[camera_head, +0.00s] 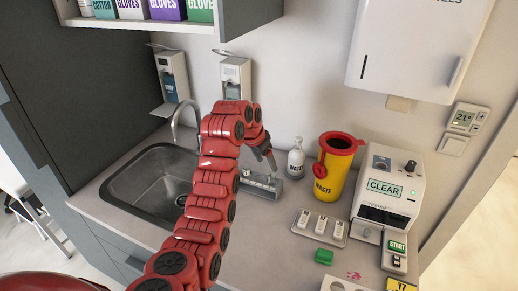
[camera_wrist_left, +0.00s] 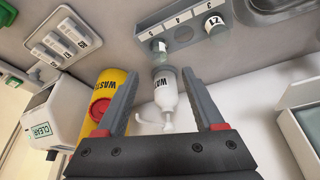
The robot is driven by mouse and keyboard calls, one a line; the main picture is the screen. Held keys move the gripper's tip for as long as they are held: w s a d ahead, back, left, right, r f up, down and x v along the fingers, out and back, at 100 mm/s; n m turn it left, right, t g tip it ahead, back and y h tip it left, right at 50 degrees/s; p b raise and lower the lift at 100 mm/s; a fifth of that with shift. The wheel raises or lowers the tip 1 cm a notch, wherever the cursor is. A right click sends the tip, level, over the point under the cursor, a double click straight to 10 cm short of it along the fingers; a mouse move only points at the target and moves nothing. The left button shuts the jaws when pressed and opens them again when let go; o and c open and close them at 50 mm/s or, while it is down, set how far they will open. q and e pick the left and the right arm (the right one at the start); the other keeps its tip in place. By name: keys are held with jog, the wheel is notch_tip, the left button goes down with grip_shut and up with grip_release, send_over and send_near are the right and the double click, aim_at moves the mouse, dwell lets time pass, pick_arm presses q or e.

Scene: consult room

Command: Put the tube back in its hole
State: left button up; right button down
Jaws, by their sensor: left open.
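The grey rack (camera_head: 262,186) stands on the counter between the sink and the water bottle. In the left wrist view the rack (camera_wrist_left: 187,36) shows numbered holes, some of them empty. A tube with a white numbered cap (camera_wrist_left: 215,22) stands in one hole. A clear, greenish tube (camera_wrist_left: 158,46) shows at the rack's end; I cannot tell if it is fully seated. My left gripper (camera_head: 270,163) is just above the rack. In the left wrist view its jaws (camera_wrist_left: 156,98) are open with nothing held between them. My right gripper is not in view.
A white pump bottle (camera_head: 296,163) and a yellow waste bin (camera_head: 333,166) stand right of the rack. A tester (camera_head: 388,190) reads CLEAR. The sink (camera_head: 150,185) is left.

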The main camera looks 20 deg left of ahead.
pick_arm(q)
jog(key=p+v, duration=0.4)
jog(key=v, duration=0.4)
jog(key=shift+r, duration=0.4)
jog(key=shift+s+f, duration=0.1)
jog(key=shift+s, duration=0.05)
